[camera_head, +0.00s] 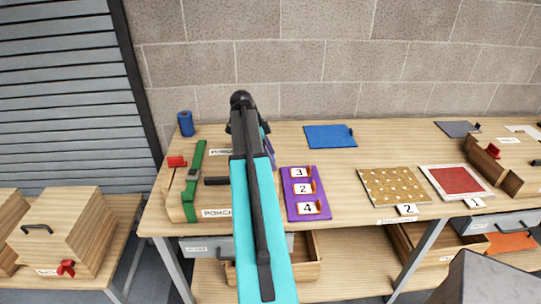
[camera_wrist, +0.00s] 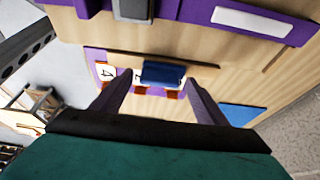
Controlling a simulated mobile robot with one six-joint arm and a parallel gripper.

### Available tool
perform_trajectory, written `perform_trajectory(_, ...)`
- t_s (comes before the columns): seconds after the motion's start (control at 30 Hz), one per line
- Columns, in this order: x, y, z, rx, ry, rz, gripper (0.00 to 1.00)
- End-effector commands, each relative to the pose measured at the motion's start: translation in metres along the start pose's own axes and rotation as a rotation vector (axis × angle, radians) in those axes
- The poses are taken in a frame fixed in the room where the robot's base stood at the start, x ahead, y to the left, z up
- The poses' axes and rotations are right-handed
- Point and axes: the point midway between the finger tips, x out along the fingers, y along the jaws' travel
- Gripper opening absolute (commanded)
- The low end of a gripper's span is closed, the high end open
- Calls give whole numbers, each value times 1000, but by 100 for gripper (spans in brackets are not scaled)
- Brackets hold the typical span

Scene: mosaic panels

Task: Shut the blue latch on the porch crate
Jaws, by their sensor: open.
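The porch crate (camera_head: 215,198) is a wooden box at the left of the bench, with a "PORCH" label on its front. Its right part is hidden behind my arm in the head view. A blue latch (camera_wrist: 163,73) shows in the wrist view, beside a wooden edge (camera_wrist: 120,56). I cannot tell whether the latch is open or shut. My gripper (camera_wrist: 158,82) is open, with its fingers to either side of the latch in the picture. Whether they touch it is unclear. My arm hides the gripper in the head view.
A green strap (camera_head: 192,180) and a red latch (camera_head: 177,162) are at the bench's left. A purple panel (camera_head: 300,171) with numbered tags lies right of my arm. A blue panel (camera_head: 330,136) and mosaic panels lie farther right. A blue cylinder (camera_head: 186,123) stands at the back left.

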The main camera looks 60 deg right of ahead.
Motion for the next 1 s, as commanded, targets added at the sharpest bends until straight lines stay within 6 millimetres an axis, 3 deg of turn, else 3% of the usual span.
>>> perform_trajectory(0.17,0,0,0,0,0,0,67)
perform_trajectory(0.43,0,0,1,-1,0,0,26)
perform_trajectory(1.0,0,1,4,-115,2,-53,26)
